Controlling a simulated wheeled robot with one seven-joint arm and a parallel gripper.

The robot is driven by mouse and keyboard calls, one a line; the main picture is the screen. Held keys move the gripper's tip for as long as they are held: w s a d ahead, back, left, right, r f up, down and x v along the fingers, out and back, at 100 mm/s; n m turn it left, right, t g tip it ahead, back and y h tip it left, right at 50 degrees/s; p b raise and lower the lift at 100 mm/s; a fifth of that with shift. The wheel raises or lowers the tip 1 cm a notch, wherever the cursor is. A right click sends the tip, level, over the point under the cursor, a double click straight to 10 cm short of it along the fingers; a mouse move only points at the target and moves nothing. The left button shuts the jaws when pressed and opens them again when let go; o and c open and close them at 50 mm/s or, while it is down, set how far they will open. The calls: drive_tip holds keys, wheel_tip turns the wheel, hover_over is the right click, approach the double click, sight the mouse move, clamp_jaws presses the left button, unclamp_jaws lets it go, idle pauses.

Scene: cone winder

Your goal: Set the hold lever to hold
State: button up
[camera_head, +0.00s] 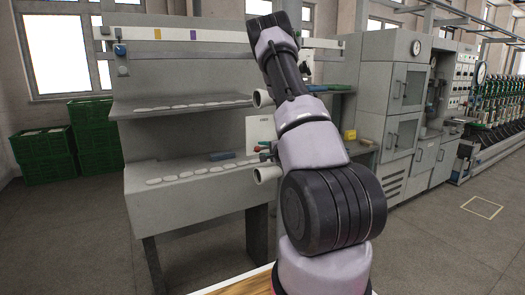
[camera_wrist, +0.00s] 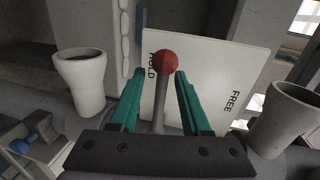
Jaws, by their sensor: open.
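The hold lever (camera_wrist: 160,105) is a grey rod with a red ball knob (camera_wrist: 166,62), in the middle of the wrist view. Behind it is a white plate (camera_wrist: 205,75) marked HOLD on the left and FREE on the right. The lever appears nearer the HOLD word than FREE. My gripper (camera_wrist: 159,74) is open, its two green fingers on either side of the rod, with gaps showing.
Pale hollow cylinders flank the plate, one on the left (camera_wrist: 82,80) and one on the right (camera_wrist: 285,118) in the wrist view. In the head view, grey shelves (camera_head: 180,105) carry small pale items. Green crates (camera_head: 95,135) stand at the left; grey cabinets (camera_head: 385,75) stand at the right.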

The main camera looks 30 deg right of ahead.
drive_tip(key=s+r, duration=0.2)
drive_tip(key=s, duration=0.8)
drive_tip(key=shift+d, duration=0.25)
drive_tip(key=s+a+r+n+g+y, duration=0.25)
drive_tip(key=a+r+y, duration=0.35)
drive_tip(key=a, duration=0.5)
drive_tip(key=s+a+r+n+g+y, duration=0.2)
drive_tip(key=a+r+n+g+y, duration=0.15)
drive_tip(key=a+r, duration=0.55)
drive_tip(key=s+a+r+n+g+h, duration=0.1)
drive_tip(key=s+a+r+n+g, duration=0.15)
drive_tip(key=s+a, duration=0.4)
drive_tip(key=s+a+r+n+g+h, duration=0.1)
drive_tip(key=s+a+n+g, duration=0.25)
drive_tip(key=s, duration=0.55)
drive_tip(key=s+d+r+n+t+h, duration=0.1)
drive_tip(key=s+d+r+t+h, duration=0.2)
drive_tip(key=s+d+r+h, duration=0.2)
drive_tip(key=shift+s+d+r+h, duration=0.15)
drive_tip(key=shift+s+d+h, duration=0.1)
drive_tip(key=shift+s+h, duration=0.3)
